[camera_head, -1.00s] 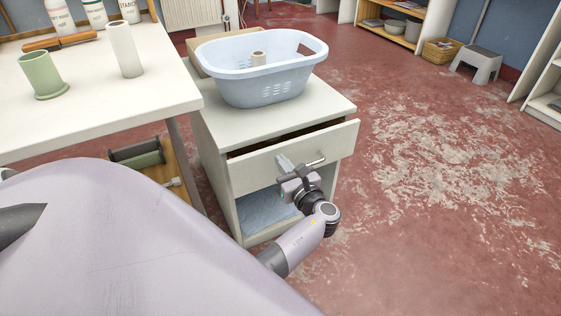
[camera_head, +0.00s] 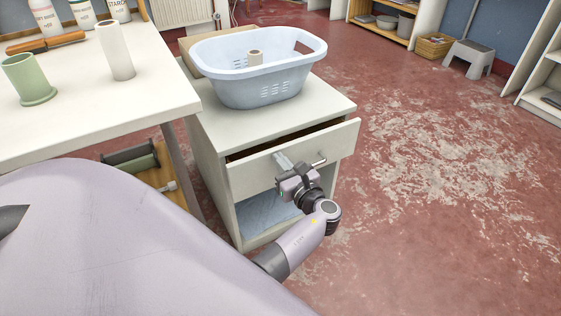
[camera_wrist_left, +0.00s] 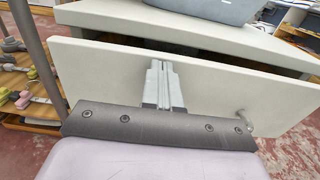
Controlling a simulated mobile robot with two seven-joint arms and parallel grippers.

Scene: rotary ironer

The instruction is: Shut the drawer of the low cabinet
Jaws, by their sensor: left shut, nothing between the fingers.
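The low cabinet (camera_head: 213,190) is white, with its drawer partly open; a dark gap shows behind the top of the drawer front (camera_head: 247,174). The drawer front also fills much of the left wrist view (camera_wrist_left: 110,78). Its metal handle (camera_wrist_left: 245,121) is to the right of my fingers in that view. My left gripper (camera_head: 281,159) is shut and empty, its fingertips at the drawer front, left of the handle. In the left wrist view the closed fingers (camera_wrist_left: 161,66) overlap the drawer front; whether they touch it I cannot tell. My right gripper is out of view.
A pale blue laundry basket (camera_head: 262,93) stands on the cabinet top. A white table (camera_head: 85,110) with a green cup (camera_head: 27,78) and a white roll (camera_head: 115,50) is at the left. The red floor (camera_head: 440,200) to the right is clear.

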